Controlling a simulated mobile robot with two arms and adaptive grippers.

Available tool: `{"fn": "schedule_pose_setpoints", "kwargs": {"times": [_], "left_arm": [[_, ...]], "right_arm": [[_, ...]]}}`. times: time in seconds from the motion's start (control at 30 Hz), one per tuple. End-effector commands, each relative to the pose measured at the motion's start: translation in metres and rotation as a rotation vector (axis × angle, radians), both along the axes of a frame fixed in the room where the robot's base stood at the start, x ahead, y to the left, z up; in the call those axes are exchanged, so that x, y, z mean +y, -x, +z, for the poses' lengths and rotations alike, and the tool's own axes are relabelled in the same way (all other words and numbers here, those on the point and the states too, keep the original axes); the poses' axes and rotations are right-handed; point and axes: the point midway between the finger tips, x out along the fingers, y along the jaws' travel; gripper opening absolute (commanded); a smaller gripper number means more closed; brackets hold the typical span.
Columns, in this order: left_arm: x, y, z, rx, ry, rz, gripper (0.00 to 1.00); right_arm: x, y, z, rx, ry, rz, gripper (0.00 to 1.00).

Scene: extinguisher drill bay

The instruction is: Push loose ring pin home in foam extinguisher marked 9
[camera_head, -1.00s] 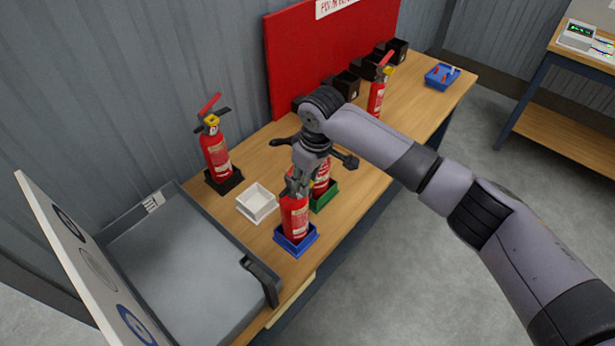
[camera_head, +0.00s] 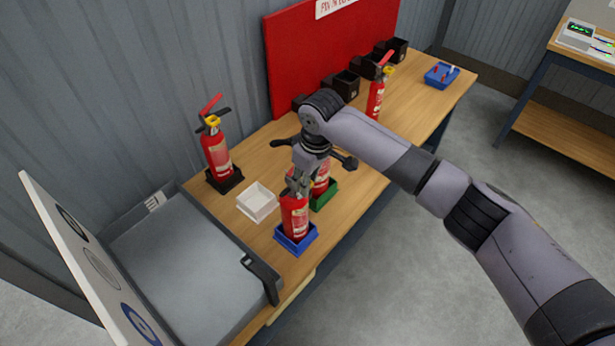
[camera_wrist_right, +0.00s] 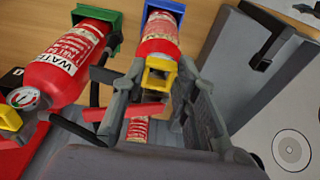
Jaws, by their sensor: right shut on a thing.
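My right gripper (camera_head: 299,184) is at the head of a red extinguisher (camera_head: 295,217) that stands upright in a blue tray. In the right wrist view this extinguisher (camera_wrist_right: 160,38) has a yellow collar (camera_wrist_right: 158,74) and a red lever (camera_wrist_right: 128,111). The gripper's fingers (camera_wrist_right: 157,98) lie on either side of its head and are shut on it. No ring pin can be made out, and no marking 9 is readable. A second extinguisher (camera_wrist_right: 62,62), labelled WATER, stands beside it in a green tray (camera_wrist_right: 108,18). My left gripper is not in view.
Another extinguisher (camera_head: 217,152) stands in a black tray at the back left. An empty white tray (camera_head: 257,202) and a grey case (camera_head: 180,270) with a raised lid are nearby. One more extinguisher (camera_head: 376,98) and a blue bin (camera_head: 442,75) stand farther right.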

Motion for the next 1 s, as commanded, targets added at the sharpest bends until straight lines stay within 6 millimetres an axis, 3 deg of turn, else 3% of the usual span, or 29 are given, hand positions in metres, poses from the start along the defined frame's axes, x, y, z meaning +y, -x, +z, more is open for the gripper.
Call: {"fn": "schedule_pose_setpoints", "kwargs": {"times": [1.0], "left_arm": [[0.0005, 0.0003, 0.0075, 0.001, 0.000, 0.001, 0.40]], "right_arm": [[0.0002, -0.0002, 0.0001, -0.001, -0.001, 0.000, 0.00]]}}
